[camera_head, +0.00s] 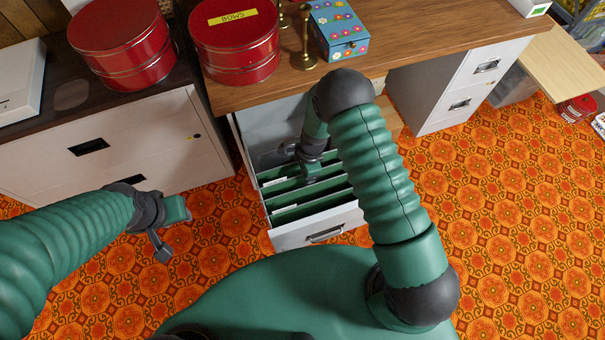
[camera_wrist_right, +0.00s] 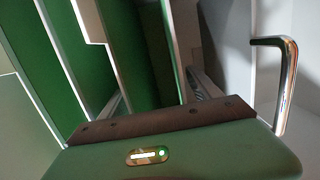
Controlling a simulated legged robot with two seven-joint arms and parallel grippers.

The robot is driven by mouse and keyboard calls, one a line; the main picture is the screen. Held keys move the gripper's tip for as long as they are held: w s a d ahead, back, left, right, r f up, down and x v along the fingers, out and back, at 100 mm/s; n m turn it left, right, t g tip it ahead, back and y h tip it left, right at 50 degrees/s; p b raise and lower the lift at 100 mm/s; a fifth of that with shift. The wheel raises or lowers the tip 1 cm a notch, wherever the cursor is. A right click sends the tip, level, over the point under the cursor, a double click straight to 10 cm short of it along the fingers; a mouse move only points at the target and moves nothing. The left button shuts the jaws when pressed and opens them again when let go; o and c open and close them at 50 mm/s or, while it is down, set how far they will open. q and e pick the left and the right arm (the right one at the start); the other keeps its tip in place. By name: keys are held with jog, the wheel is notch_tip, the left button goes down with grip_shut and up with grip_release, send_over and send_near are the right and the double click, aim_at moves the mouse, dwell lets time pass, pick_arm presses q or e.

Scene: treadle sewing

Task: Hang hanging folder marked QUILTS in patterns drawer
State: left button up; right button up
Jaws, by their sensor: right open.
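The open drawer (camera_head: 300,238) pulls out from under the wooden desk, its front toward me. Several green hanging folders (camera_head: 310,205) with pale tabs hang in it, and green folders (camera_wrist_right: 150,50) with pale edges fill much of the right wrist view. I cannot read any tab, so I cannot tell which folder is marked QUILTS. My right gripper (camera_head: 312,168) is open and reaches down over the folders in the rear part of the drawer; nothing is visibly held. My left gripper (camera_head: 172,230) hangs over the floor left of the drawer, its fingers apart and empty.
A chrome drawer handle (camera_head: 325,234) is on the drawer front. Red tins (camera_head: 235,45), brass candlesticks (camera_head: 304,45) and a flowered box (camera_head: 338,30) stand on the desktop above. A white cabinet (camera_head: 110,155) stands left.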

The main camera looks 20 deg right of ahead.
notch_tip(320, 180, up, 17)
jog(key=d+p, duration=0.2)
jog(key=shift+d+f+p, duration=0.2)
jog(key=shift+d+p, duration=0.1)
jog(key=shift+p, duration=0.1)
dwell(0.3)
jog(key=s+d+r+n+t+h+p, duration=0.1)
jog(key=s+r+n+p, duration=0.1)
jog(key=s+r+n, duration=0.4)
jog(key=s+d+r+n+t+p, duration=0.1)
jog(key=s+r+n+p, duration=0.1)
jog(key=s+r+n, duration=0.5)
notch_tip(320, 180, up, 4)
jog(key=n, duration=0.4)
jog(key=shift+d+f+n+t+h, duration=0.2)
jog(key=shift+d+n+t+h, duration=0.1)
jog(key=shift+d+h, duration=0.1)
jog(key=shift+s, duration=0.1)
